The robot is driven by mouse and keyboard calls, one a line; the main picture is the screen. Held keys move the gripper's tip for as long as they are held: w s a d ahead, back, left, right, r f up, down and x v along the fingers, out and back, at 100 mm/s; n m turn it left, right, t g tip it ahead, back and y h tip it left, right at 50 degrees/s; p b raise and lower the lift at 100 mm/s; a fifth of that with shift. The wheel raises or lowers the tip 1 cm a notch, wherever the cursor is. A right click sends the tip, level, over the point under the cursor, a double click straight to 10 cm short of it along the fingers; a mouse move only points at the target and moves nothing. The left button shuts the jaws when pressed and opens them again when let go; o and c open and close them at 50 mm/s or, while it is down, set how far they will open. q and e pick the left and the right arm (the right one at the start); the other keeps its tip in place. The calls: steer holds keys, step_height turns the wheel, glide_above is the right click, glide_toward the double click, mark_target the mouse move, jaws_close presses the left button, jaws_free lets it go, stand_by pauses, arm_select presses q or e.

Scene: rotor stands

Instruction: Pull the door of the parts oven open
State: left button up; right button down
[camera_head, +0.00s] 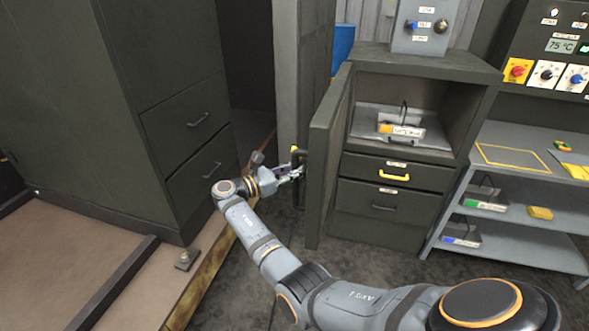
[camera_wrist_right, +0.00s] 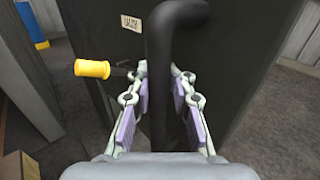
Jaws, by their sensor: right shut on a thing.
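The dark green door (camera_head: 328,150) stands swung out from the left side of a dark green cabinet (camera_head: 425,62), which I take to be the parts oven. Its upper compartment is open to view, with a tray-like item with a yellow part (camera_head: 400,130) inside. My right gripper (camera_head: 297,172) is at the door's outer face. In the right wrist view its jaws (camera_wrist_right: 160,95) are shut around the black bar handle (camera_wrist_right: 162,60). A yellow knob (camera_wrist_right: 92,68) shows beside the handle. My left gripper is not in view.
Below the compartment are two drawers, one with a yellow handle (camera_head: 394,176). A grey shelf unit (camera_head: 520,190) stands at right under a control panel (camera_head: 555,50). A large dark cabinet (camera_head: 150,90) stands at left. Some grey floor (camera_head: 345,285) is clear before the door.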

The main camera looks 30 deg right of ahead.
steer(key=shift+s+f, duration=0.1)
steer(key=shift+f, duration=0.15)
steer(key=c, duration=1.5)
jaws_free()
steer(key=o, duration=0.3)
steer(key=shift+a+r, duration=0.1)
steer(key=shift+r, duration=0.05)
steer(key=a, duration=1.2)
